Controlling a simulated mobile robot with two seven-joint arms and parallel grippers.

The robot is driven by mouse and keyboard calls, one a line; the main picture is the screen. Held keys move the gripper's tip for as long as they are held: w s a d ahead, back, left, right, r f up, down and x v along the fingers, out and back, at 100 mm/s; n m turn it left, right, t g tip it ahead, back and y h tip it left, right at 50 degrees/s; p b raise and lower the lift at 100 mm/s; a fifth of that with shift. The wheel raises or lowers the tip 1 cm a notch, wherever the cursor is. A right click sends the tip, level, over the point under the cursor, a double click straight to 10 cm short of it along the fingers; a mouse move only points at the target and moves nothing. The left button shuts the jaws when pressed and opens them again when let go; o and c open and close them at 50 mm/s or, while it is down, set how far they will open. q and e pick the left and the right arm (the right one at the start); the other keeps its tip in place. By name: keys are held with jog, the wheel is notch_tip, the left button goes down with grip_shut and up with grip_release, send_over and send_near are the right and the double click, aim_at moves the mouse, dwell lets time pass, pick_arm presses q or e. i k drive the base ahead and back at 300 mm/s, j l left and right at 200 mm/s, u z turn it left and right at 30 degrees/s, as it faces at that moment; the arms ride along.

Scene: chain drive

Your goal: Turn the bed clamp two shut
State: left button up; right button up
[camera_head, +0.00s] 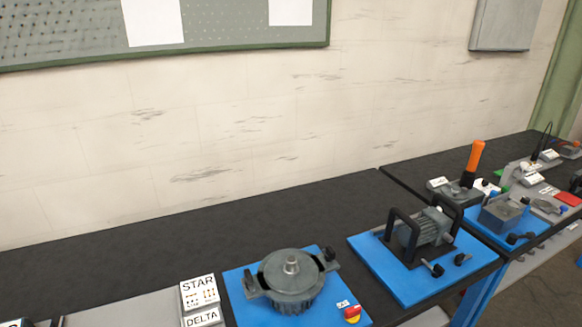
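A grey motor (430,228) with a black handle frame (392,225) sits on a blue base plate (385,272) right of centre. Two small dark clamp-like knobs, a left one (434,268) and a right one (460,259), are at the plate's front. I cannot tell which part is bed clamp two, or whether either knob is turned shut. A round grey housing (291,277) on another blue plate (238,302) has dark knobs at its left (251,284) and right (329,254). Neither of my grippers can be made out in this view.
STAR and DELTA cards (199,292) stand left of the housing. A red and yellow switch (352,313) is at the front. An orange-handled tool (475,158) and a further blue fixture (500,212) are at right. The black bench top (130,250) is bare along the wall.

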aim_at(460, 259)
jog(key=z, duration=1.3)
jog(key=i+l+u, duration=0.1)
jog(key=u, duration=0.75)
jog(key=i+l+u, duration=0.1)
jog(key=l+u, duration=0.25)
jog(key=l, duration=0.15)
jog(key=l+u, duration=0.4)
jog(key=k+l+u, duration=0.1)
jog(key=l+u, duration=0.2)
jog(key=l, duration=1.45)
jog(key=k+l, duration=0.1)
jog(key=l, duration=0.45)
jog(key=u, duration=0.05)
